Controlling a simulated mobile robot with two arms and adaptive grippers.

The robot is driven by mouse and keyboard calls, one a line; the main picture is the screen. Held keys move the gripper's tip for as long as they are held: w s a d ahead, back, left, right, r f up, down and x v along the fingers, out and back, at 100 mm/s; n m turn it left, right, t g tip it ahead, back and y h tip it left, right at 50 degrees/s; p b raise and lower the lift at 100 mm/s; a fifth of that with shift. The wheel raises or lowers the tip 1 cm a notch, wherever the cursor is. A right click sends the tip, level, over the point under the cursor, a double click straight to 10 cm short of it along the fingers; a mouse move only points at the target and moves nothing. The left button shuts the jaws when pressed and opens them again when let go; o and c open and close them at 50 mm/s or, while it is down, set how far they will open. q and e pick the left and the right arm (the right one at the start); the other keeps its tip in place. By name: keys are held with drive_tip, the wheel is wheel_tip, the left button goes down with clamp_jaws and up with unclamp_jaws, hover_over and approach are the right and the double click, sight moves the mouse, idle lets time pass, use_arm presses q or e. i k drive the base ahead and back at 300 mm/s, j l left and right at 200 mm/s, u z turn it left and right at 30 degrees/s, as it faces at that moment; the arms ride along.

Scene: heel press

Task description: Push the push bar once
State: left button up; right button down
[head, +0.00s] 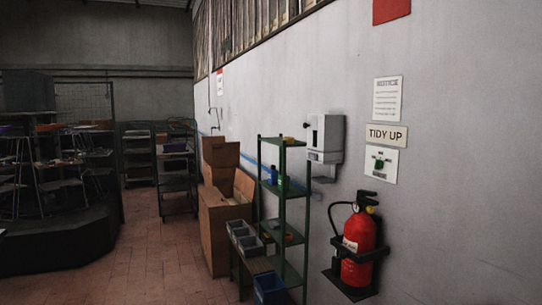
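A white wall dispenser (326,132) with a dark window is mounted on the grey wall, right of the picture's middle. A pale grey bar-like part (324,174) sticks out at its lower end. It looks like the push bar, but it is small and I cannot make out its exact shape. The green shelf's posts stand just left of the dispenser. Neither of my grippers shows in the head view, and nothing is seen touching the dispenser.
A green metal shelf (282,214) with small items stands against the wall. A red fire extinguisher (358,243) hangs at right, below a TIDY UP sign (386,135). The tiled floor (150,265) is clear.

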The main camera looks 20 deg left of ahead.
sight(312, 156)
drive_tip(key=i+j, duration=0.15)
drive_tip(key=j, duration=0.2)
drive_tip(key=i+j, duration=0.15)
drive_tip(key=j, duration=0.2)
drive_tip(key=i+j, duration=0.2)
drive_tip(key=j, duration=0.2)
drive_tip(key=i+j, duration=0.15)
drive_tip(key=j, duration=0.2)
drive_tip(key=i+j, duration=0.15)
drive_tip(key=j, duration=0.2)
drive_tip(key=u, duration=0.05)
